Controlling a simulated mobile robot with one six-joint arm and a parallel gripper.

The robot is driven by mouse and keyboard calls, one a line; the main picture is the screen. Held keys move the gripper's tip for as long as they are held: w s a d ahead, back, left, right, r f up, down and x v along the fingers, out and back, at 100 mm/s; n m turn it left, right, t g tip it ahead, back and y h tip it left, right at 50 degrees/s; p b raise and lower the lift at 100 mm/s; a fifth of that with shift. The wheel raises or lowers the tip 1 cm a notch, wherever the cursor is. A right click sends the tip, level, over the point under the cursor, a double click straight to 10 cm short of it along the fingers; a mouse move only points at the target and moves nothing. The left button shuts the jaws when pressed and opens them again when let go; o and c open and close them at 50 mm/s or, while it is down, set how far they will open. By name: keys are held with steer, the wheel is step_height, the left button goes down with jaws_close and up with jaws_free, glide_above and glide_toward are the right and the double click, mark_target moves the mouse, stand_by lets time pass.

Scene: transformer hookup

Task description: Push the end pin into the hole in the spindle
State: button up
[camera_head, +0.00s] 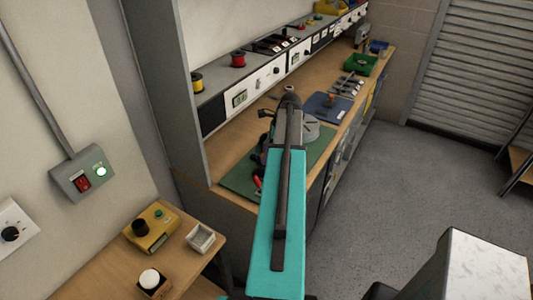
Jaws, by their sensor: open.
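My teal arm reaches from the bottom of the head view up over the workbench. My gripper (265,126) appears as dark parts beside the far end of the arm, over the green mat. It is small and mostly hidden by the arm, and I see nothing clearly held in it. I cannot make out the end pin, or the spindle and its hole. A pale grey round piece (312,131) shows just right of the arm, partly covered by it; I cannot tell what it belongs to.
The green mat (236,178) lies on the wooden bench (221,163). A blue mat (328,106) and green tray (360,65) are farther along. Instruments and spools line the shelf behind. A small table with a yellow box (150,228) stands lower left.

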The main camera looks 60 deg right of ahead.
steer(key=shift+r+p, duration=0.7)
steer(key=shift+r, duration=1.15)
steer(key=shift+r, duration=0.15)
steer(key=b+v, duration=0.4)
steer(key=v, duration=0.9)
steer(key=shift+r+b, duration=0.25)
steer(key=shift+b, duration=0.15)
steer(key=shift+s+d, duration=0.1)
